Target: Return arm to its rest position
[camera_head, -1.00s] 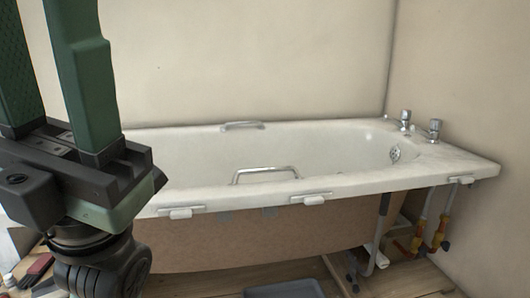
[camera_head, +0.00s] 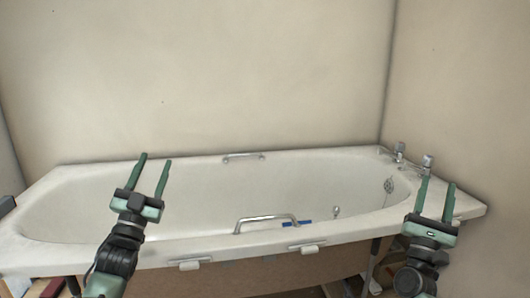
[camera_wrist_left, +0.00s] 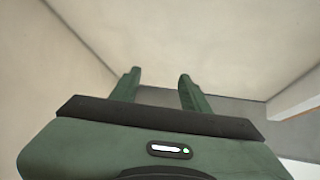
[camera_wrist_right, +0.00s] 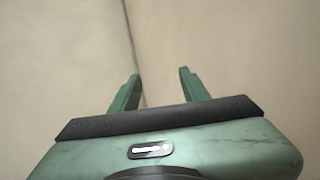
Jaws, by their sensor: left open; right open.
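My left gripper (camera_head: 154,174) is open and empty, fingers pointing up, in front of the left part of the bathtub in the head view. Its two green fingers also show apart in the left wrist view (camera_wrist_left: 158,88), with nothing between them. My right gripper (camera_head: 437,196) is open and empty, fingers pointing up, near the tub's right end below the taps. The right wrist view shows its fingers (camera_wrist_right: 160,88) apart with only wall beyond them.
A white bathtub (camera_head: 350,230) spans the view, with a metal grab handle (camera_head: 266,219) on its near rim. Chrome taps (camera_head: 427,164) stand at its right end. A small blue item (camera_head: 297,223) shows behind the near rim. Plain walls rise behind and to the right.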

